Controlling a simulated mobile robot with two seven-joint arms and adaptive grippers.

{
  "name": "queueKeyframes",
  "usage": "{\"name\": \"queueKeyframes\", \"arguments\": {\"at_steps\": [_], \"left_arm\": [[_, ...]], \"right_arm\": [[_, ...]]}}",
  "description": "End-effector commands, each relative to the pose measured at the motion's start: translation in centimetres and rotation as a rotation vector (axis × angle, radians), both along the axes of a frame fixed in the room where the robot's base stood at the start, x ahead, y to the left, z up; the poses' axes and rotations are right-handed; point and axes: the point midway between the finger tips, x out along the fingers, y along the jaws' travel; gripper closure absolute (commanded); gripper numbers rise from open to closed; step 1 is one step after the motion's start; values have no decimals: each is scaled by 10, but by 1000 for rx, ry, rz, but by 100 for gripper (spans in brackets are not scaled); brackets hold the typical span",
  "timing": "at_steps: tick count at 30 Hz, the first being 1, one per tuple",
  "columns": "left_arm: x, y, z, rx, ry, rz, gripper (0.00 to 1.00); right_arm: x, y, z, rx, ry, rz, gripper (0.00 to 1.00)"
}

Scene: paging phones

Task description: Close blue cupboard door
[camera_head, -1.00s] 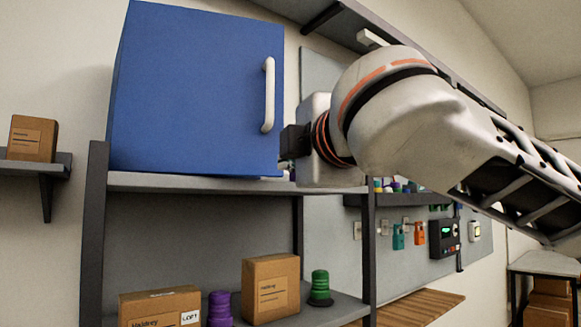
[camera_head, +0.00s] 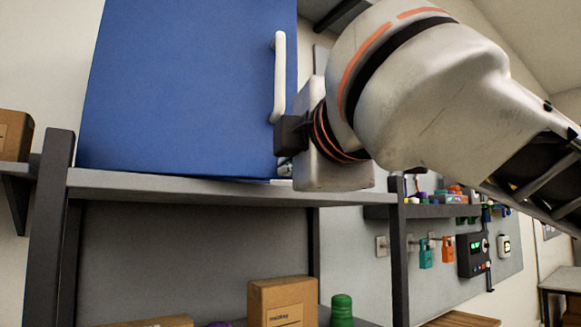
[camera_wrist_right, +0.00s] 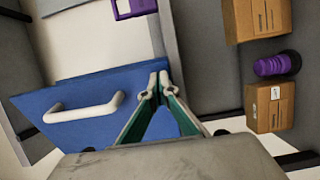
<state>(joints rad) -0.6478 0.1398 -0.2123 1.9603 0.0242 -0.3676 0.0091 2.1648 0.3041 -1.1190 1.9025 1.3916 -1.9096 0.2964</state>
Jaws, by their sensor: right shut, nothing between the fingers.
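The blue cupboard door (camera_head: 185,90) fills the upper left of the head view, above a grey shelf. Its white upright handle (camera_head: 279,78) is near its right edge. The wrist view shows the blue door (camera_wrist_right: 85,132) and handle (camera_wrist_right: 84,108) left of my fingers. My right gripper (camera_wrist_right: 153,86) is shut and empty, its fingertips close together beside the door's blue surface. I cannot tell whether they touch it, or how far the door stands open. In the head view the wrist is just below and right of the handle, and the fingers are mostly hidden. My left gripper is out of view.
The grey shelf (camera_head: 200,188) has dark posts, with a cardboard box (camera_head: 283,303) and a green spool-like item (camera_head: 342,310) below. Another box (camera_head: 14,135) sits on a left wall shelf. Padlocks (camera_head: 447,249) hang on a panel at right.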

Motion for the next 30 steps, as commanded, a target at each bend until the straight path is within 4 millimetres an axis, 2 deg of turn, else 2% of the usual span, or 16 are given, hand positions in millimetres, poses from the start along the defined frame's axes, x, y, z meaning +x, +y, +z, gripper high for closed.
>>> {"name": "queueKeyframes", "arguments": {"at_steps": [8, 14, 21, 24, 30], "left_arm": [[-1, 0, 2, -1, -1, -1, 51], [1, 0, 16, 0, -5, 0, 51], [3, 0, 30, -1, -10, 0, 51], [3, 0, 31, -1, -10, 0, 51], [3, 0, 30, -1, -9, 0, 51]], "right_arm": [[3, 0, 0, 1, 2, 6, 100], [25, 5, 1, 4, 12, 78, 100], [61, 17, 2, 2, 3, 123, 100], [67, 19, 1, 0, 1, 121, 100], [68, 19, 0, -1, 0, 121, 100]]}}
